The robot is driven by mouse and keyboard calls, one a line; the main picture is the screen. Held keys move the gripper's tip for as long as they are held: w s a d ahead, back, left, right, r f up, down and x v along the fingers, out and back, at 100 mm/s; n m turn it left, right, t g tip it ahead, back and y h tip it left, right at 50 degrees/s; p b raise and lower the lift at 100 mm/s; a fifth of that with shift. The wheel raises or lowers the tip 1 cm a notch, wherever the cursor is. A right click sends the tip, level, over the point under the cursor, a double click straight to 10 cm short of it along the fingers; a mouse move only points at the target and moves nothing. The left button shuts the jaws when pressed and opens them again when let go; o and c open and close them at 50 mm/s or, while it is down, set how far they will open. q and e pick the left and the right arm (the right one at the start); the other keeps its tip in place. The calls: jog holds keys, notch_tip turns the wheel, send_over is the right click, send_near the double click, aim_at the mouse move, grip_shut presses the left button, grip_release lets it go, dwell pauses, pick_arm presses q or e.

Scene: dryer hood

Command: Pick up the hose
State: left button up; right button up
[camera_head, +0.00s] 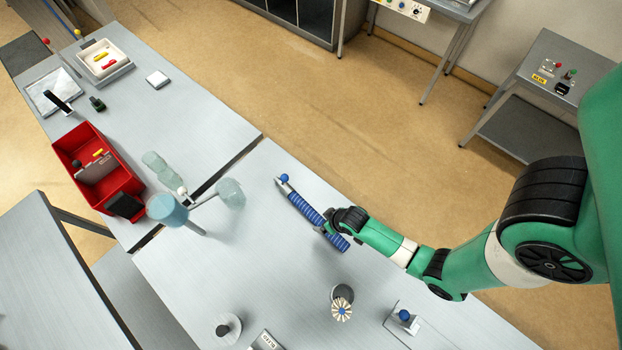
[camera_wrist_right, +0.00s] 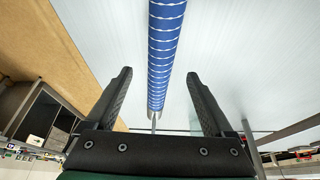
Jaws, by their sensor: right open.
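The blue ribbed hose (camera_head: 306,207) lies on the grey table, running diagonally, with a blue ball and a grey end piece at its upper-left end. My right gripper (camera_head: 333,222) is over the hose's lower-right part, covering a bit of it. In the right wrist view, the hose (camera_wrist_right: 165,38) runs between the two black fingers of that gripper (camera_wrist_right: 158,73). The fingers are apart, with a gap on each side of the hose. My left gripper is in neither view.
A light-blue and clear jointed stand (camera_head: 168,210) stands left of the hose. A red bin (camera_head: 128,182) is farther left. A grey cup with a striped disc (camera_head: 342,304) and a small plate with a blue knob (camera_head: 404,316) are nearer the front. The table around the hose is mostly clear.

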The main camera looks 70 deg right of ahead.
aim_at(319, 220)
jog(key=shift+x, duration=0.8)
jog(key=b+x, duration=0.3)
jog(key=x, duration=0.1)
jog(key=shift+w+d, duration=0.1)
jog(key=shift+w, duration=0.15)
jog(key=shift+w+f, duration=0.15)
jog(key=shift+f, duration=0.2)
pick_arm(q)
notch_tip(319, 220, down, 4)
pick_arm(e)
jog(key=shift+c, duration=0.2)
grip_shut()
